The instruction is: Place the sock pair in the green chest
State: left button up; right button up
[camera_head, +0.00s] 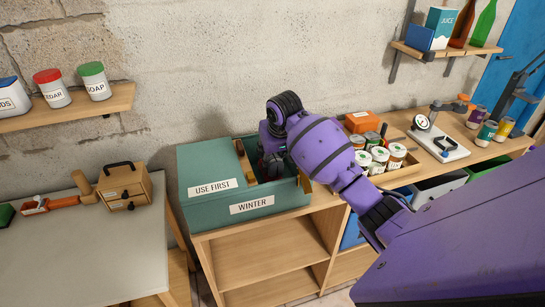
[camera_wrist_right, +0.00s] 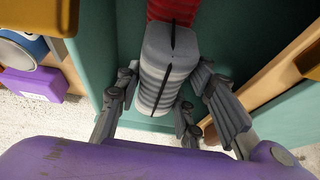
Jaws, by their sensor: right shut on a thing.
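The green chest (camera_head: 262,212) stands on the near left end of the wooden shelf unit. Its left part has a flat top labelled "USE FIRST", its front is labelled "WINTER", and its right part is open. My right gripper (camera_head: 271,166) is at the open part, seen from above and partly hidden by my arm. I cannot tell whether the sock pair touches the chest floor. My left gripper is not in view.
Wooden strips (camera_head: 243,160) lie along the chest's opening. Right of it are an orange box (camera_head: 362,122), a tray of jars (camera_head: 379,154) and a scale (camera_head: 440,146). A small wooden drawer box (camera_head: 124,186) stands on the left table (camera_head: 85,250).

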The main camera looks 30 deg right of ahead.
jog(key=shift+f, duration=0.55)
jog(key=o, duration=1.1)
jog(key=shift+o, duration=0.2)
jog(key=shift+r, duration=0.1)
jog(key=shift+r, duration=0.4)
jog(key=v, duration=1.2)
jog(key=shift+r, duration=0.15)
